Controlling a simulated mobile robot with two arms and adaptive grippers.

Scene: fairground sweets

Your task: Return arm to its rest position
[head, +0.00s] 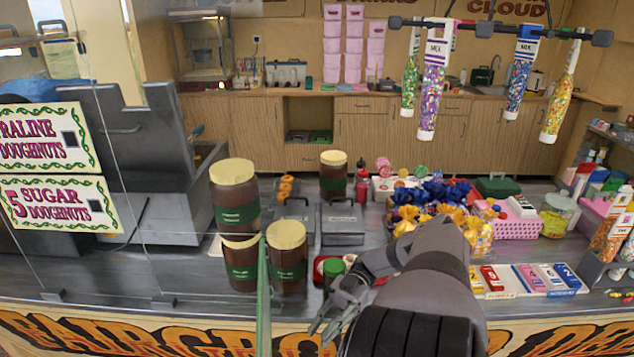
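My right arm comes in from the bottom right over the counter's front edge. Its dark grey gripper (321,330) hangs at the front edge, pointing down and to the left. Its fingertips look apart, with nothing seen between them. My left gripper is not in view.
Brown jars with cream lids (286,236) stand left of the gripper. Wrapped sweets (478,234) and a pink basket (515,226) lie behind the arm. Colourful boxes (527,278) lie to its right. Filled tubes (433,90) hang from a bar above.

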